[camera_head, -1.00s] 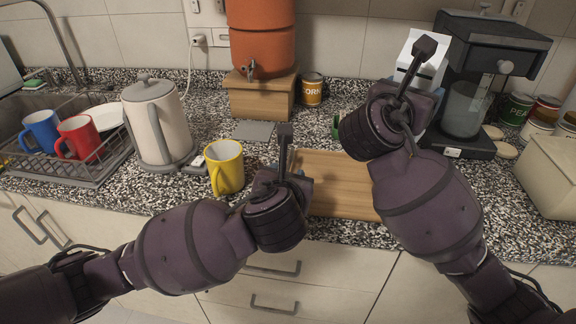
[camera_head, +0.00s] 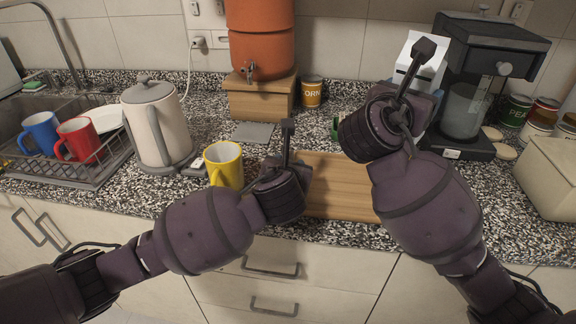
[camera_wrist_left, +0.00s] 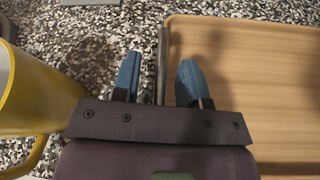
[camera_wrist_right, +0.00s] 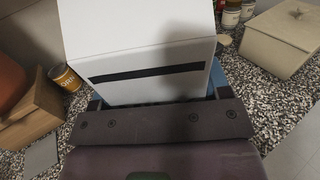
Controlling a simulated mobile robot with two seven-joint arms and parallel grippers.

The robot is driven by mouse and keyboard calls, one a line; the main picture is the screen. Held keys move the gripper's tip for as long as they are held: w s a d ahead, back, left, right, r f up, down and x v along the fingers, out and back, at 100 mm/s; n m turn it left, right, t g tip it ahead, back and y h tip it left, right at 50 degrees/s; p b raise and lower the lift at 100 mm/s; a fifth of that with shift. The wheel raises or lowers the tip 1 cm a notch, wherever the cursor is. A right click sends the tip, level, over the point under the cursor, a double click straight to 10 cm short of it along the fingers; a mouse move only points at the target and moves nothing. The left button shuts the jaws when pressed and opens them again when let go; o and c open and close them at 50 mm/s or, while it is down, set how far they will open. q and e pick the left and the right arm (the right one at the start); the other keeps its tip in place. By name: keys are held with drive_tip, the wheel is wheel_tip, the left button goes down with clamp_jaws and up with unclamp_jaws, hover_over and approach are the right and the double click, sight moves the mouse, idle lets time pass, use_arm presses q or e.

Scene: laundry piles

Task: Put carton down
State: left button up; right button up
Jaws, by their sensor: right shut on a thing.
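The white carton (camera_head: 417,58) is at the right in the head view, partly hidden behind my right gripper (camera_head: 424,92). In the right wrist view the carton (camera_wrist_right: 140,42) fills the upper middle, with a black stripe on its face. The blue fingers of my right gripper close on its two sides. The carton's base is hidden, so I cannot tell if it touches the counter. My left gripper (camera_wrist_left: 157,72) is open, its blue fingers apart over the left edge of the wooden tray (camera_wrist_left: 245,85), with nothing visible held between them.
A yellow mug (camera_head: 225,165) stands just left of my left gripper. A coffee machine (camera_head: 480,80) stands close right of the carton. A corn can (camera_head: 312,92), a dispenser on a wooden stand (camera_head: 262,104) and a kettle (camera_head: 155,125) are behind. The wooden tray (camera_head: 335,185) looks empty.

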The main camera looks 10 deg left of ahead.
use_arm(q)
clamp_jaws()
use_arm(e)
drive_tip(key=shift+r, duration=0.1)
drive_tip(key=shift+d+f, duration=0.15)
drive_tip(key=shift+f, duration=0.2)
drive_tip(key=d+f+n+y, duration=0.1)
drive_tip(key=d+f+n+t+y, duration=0.1)
drive_tip(key=f+y, duration=0.1)
drive_tip(key=d+f+n+t+y, duration=0.1)
drive_tip(key=f, duration=0.1)
drive_tip(key=shift+s+d+f+y, duration=0.15)
drive_tip(key=shift+f+y, duration=0.1)
drive_tip(key=shift+y, duration=0.15)
drive_tip(key=a+n+y, duration=0.1)
drive_tip(key=a+r+n+y, duration=0.1)
drive_tip(key=y, duration=0.1)
drive_tip(key=a+n+t+y, duration=0.1)
drive_tip(key=shift+a+r, duration=0.2)
drive_tip(key=shift+r, duration=0.2)
drive_tip(key=shift+a+f+y, duration=0.1)
drive_tip(key=shift+f+y, duration=0.2)
drive_tip(key=shift+f, duration=4.65)
